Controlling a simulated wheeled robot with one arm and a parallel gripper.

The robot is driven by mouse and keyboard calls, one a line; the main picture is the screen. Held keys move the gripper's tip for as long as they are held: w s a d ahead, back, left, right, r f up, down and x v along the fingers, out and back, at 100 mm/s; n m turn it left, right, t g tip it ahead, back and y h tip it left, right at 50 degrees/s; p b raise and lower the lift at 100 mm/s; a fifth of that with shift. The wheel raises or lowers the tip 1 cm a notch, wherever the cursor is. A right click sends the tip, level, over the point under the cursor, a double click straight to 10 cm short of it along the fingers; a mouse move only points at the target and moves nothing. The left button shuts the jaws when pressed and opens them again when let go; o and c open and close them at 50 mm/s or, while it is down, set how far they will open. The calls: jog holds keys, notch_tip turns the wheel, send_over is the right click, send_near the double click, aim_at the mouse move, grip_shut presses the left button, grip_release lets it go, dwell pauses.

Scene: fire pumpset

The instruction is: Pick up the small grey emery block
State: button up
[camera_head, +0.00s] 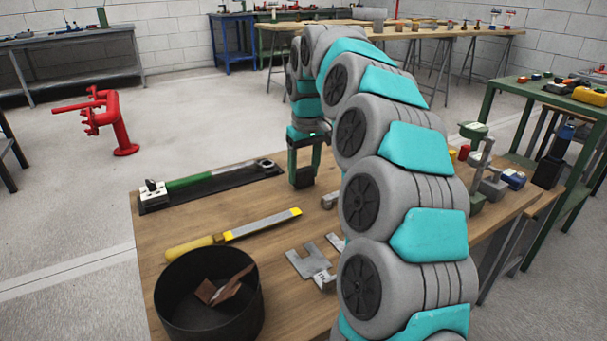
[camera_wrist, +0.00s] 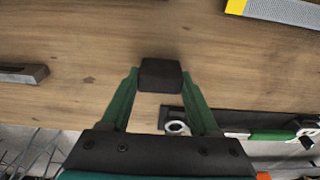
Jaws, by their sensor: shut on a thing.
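The small emery block (camera_wrist: 160,74) is a dark grey, nearly black block between my fingertips in the wrist view. My gripper (camera_wrist: 159,80) has its two green fingers closed in on the block from both sides. In the head view my gripper (camera_head: 304,165) points down near the far edge of the wooden table, with the dark block (camera_head: 302,178) at its tip. I cannot tell for sure whether the block's underside touches the table.
A black tray (camera_head: 240,184) with a green-handled tool lies left of my gripper. Nearer are a yellow-handled file (camera_head: 235,233), a black pot (camera_head: 208,306) with brown pieces, and a flat notched metal piece (camera_head: 309,262). Bare tabletop (camera_head: 262,205) lies between tray and file.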

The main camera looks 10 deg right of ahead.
jog(key=shift+r, duration=1.4)
jog(key=s+d, duration=0.1)
jog(key=s, duration=0.4)
jog(key=s+d+r+b, duration=0.1)
jog(key=s+d, duration=0.1)
jog(key=s, duration=0.3)
jog(key=s+d, duration=0.2)
jog(key=s, duration=0.3)
jog(key=shift+d+r+b, duration=0.25)
jog(key=shift+b, duration=0.05)
jog(key=o, duration=0.9)
jog(key=c, duration=0.6)
jog(key=shift+c, duration=0.2)
